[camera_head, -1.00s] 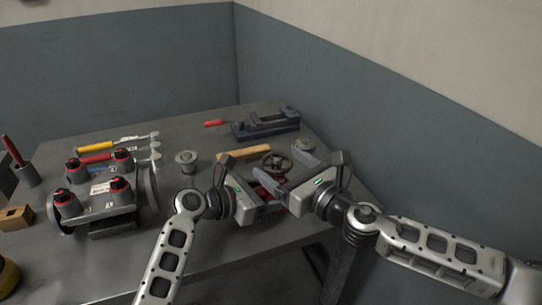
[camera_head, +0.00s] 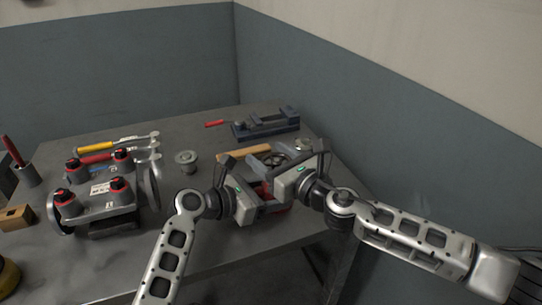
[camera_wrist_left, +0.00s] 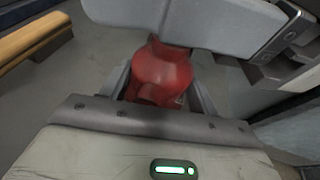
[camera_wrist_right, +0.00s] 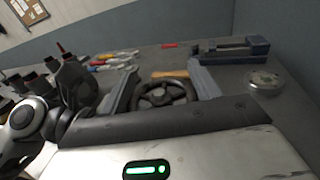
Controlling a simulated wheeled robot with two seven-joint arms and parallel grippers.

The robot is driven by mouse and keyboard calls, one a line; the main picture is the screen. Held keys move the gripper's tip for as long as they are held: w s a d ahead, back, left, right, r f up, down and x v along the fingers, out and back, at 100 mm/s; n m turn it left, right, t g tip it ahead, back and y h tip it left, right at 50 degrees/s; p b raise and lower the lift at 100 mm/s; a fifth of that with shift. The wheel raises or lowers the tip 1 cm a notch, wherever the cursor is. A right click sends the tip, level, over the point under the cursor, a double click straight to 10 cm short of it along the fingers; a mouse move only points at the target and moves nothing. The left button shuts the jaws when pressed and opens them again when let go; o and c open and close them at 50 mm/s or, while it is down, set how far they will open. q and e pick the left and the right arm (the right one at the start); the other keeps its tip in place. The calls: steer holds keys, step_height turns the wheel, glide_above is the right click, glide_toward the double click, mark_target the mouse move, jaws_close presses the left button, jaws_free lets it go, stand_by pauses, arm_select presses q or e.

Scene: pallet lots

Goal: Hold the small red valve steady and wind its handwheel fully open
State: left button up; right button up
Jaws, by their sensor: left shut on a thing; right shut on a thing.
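The small red valve (camera_wrist_left: 162,72) stands on the bench. In the left wrist view its rounded red body sits between the fingers of my left gripper (camera_wrist_left: 160,88), which is shut on it. Its dark spoked handwheel (camera_wrist_right: 160,94) shows in the right wrist view between the fingers of my right gripper (camera_wrist_right: 166,88), which is shut on the wheel. In the head view the handwheel (camera_head: 274,158) is partly hidden by my right gripper, and most of the red body is hidden by both grippers.
A wooden bar (camera_head: 245,152) lies just behind the valve. A blue vise (camera_head: 265,124) stands at the back right and a round metal part (camera_head: 186,160) to the left. A grey manifold with red-topped knobs (camera_head: 97,205) fills the left. The bench's front edge is close.

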steer(key=shift+s+a+n+g+y, duration=0.1)
steer(key=shift+a+n+g+y, duration=0.1)
steer(key=shift+n+g+y, duration=0.85)
steer(key=n+g+y, duration=0.1)
steer(key=n+g, duration=0.1)
steer(key=g, duration=0.1)
steer(key=n+g+y, duration=0.2)
steer(key=g, duration=0.1)
steer(key=shift+s+y, duration=0.15)
steer(key=shift+y, duration=0.1)
steer(key=shift+s+a+n+g+y, duration=0.1)
steer(key=shift+s+n+g+y, duration=0.05)
steer(key=shift+n+g, duration=0.85)
steer(key=shift+s+n+g+y, duration=0.15)
steer(key=shift+n+g, duration=0.4)
steer(key=shift+g, duration=0.75)
steer(key=shift+s+a+n+g+y, duration=0.1)
steer(key=shift+s+n+g, duration=0.05)
steer(key=shift+n+g, duration=0.85)
steer(key=shift+s+d+f+g, duration=0.1)
steer(key=shift+g, duration=0.35)
steer(key=o, duration=1)
steer(key=d, duration=0.8)
steer(key=w+d, duration=0.1)
steer(key=d, duration=0.3)
steer(key=shift+w, duration=0.1)
